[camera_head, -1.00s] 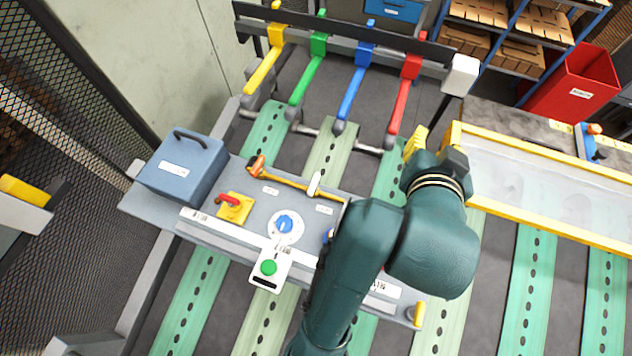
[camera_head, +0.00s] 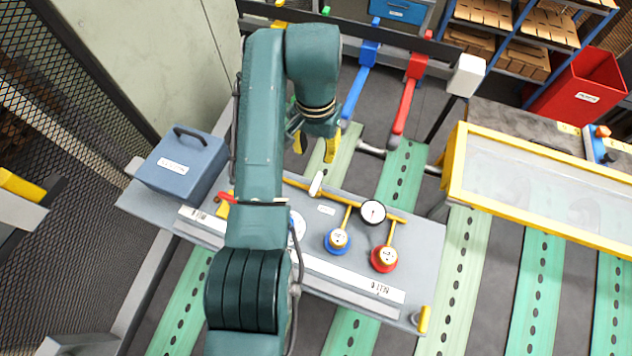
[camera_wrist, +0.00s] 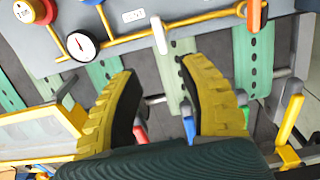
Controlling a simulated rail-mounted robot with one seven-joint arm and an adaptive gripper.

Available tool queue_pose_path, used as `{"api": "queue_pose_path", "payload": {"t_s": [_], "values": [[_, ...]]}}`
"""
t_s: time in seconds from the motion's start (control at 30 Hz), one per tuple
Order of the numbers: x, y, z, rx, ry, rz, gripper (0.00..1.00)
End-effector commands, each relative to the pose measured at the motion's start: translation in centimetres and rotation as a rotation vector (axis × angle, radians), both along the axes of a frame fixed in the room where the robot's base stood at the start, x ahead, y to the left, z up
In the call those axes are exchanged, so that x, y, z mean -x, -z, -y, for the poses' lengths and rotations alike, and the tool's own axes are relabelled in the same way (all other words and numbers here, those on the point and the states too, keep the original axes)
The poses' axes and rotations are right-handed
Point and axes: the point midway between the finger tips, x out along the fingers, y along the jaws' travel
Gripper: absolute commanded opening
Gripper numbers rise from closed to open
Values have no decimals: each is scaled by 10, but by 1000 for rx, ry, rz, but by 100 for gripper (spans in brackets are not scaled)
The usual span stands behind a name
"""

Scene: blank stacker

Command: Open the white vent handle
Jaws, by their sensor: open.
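The white vent handle (camera_head: 316,183) is a short white lever on the yellow pipe along the back of the grey control panel. In the wrist view the white handle (camera_wrist: 159,36) stands beyond my fingertips, roughly in line with the gap between them. My gripper (camera_head: 315,146) has yellow fingers and hangs just behind the panel's back edge, near the handle but apart from it. In the wrist view my gripper (camera_wrist: 160,72) is open with nothing between its fingers. My arm hides the left-middle part of the panel in the head view.
An orange handle (camera_wrist: 254,15) sits on the same pipe. A gauge (camera_head: 373,212), a blue-based valve (camera_head: 338,241) and a red-based valve (camera_head: 384,258) stand to the right. A blue-grey box (camera_head: 180,165) is at the panel's left. Blue (camera_head: 357,90) and red (camera_head: 404,103) levers stand behind.

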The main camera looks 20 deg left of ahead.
Motion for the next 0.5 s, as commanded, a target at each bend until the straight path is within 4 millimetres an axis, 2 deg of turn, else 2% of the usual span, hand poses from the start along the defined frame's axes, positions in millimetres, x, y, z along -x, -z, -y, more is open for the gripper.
{"api": "queue_pose_path", "payload": {"t_s": [0.1,0.27,0.5], "values": [[0,29,1,0,1,0,42],[1,62,1,1,1,-3,42],[1,119,1,1,2,-2,42]]}}
